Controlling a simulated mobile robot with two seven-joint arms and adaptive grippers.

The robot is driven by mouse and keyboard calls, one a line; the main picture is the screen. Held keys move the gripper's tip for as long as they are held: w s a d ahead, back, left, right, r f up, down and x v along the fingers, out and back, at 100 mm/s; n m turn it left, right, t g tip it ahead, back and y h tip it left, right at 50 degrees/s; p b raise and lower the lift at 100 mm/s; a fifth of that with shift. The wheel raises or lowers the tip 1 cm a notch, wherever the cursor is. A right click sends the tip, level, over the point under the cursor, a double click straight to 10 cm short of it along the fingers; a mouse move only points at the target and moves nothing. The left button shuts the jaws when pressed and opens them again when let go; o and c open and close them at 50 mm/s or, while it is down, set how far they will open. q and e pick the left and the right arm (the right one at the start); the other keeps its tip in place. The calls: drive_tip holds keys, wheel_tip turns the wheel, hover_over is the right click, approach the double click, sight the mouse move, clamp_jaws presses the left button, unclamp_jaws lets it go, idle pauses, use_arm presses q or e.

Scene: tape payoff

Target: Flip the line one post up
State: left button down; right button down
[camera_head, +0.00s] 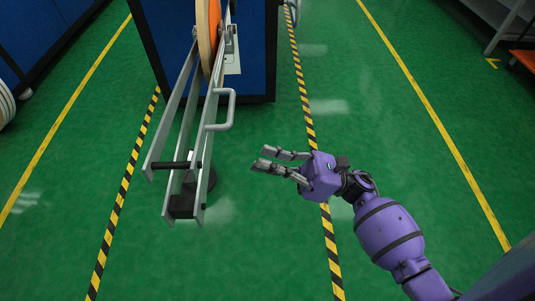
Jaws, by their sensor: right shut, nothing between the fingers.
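A grey metal frame (178,130) of long parallel bars slopes down from the blue machine toward me. It carries a U-shaped handle (231,110) on its right side. A dark crossbar (170,165) and a dark block (182,207) sit near its low end. An orange-edged reel (207,35) stands upright at its upper end. My right gripper (259,159) is shut and empty, to the right of the frame and below the handle, apart from both. I cannot tell which part is the line one post. My left gripper is not in view.
The blue machine cabinet (258,70) stands behind the frame. Black-and-yellow striped tape (300,90) runs along the green floor (420,190), which is clear on the right. A grey shelf (495,25) is at the upper right. A pale roll (5,105) shows at the left edge.

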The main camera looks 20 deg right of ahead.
drive_tip(key=p+x, duration=0.1)
drive_tip(key=x, duration=0.6)
drive_tip(key=shift+a+r, duration=0.3)
drive_tip(key=r, duration=0.1)
drive_tip(key=d+r+p, duration=0.1)
drive_tip(key=r, duration=0.1)
drive_tip(key=shift+w+r, duration=0.1)
drive_tip(key=shift+r, duration=0.2)
